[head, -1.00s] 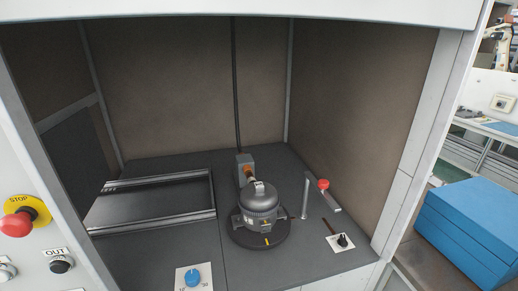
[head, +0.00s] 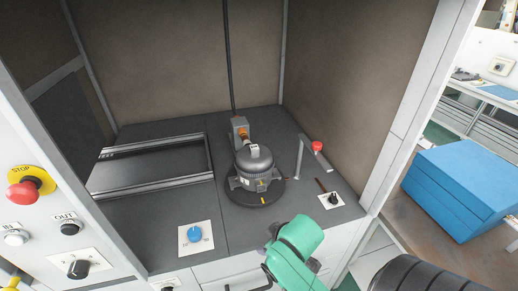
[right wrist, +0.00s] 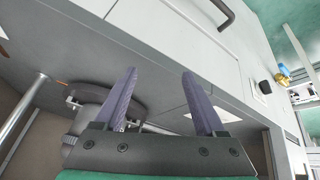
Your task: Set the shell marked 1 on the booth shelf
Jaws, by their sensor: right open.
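A dark grey domed compressor shell (head: 254,170) sits upright on a round black turntable (head: 272,195) inside the booth; I cannot read a number on it. A flat, railed shelf-like bed (head: 150,165) lies bare to its left. My right gripper, on a green wrist, is in front of the booth, below and right of the shell in the head view. In the right wrist view my right gripper (right wrist: 160,78) is open with nothing between its purple fingers. Part of the shell (right wrist: 92,122) shows behind them, partly hidden. My left gripper is not in view.
A grey block with an orange fitting (head: 240,130) stands behind the shell. A thin upright post (head: 299,158) and a red knob (head: 317,147) are to its right. A blue dial (head: 194,234) and black switch (head: 334,198) sit near the front edge. Blue boxes (head: 465,195) stand outside right.

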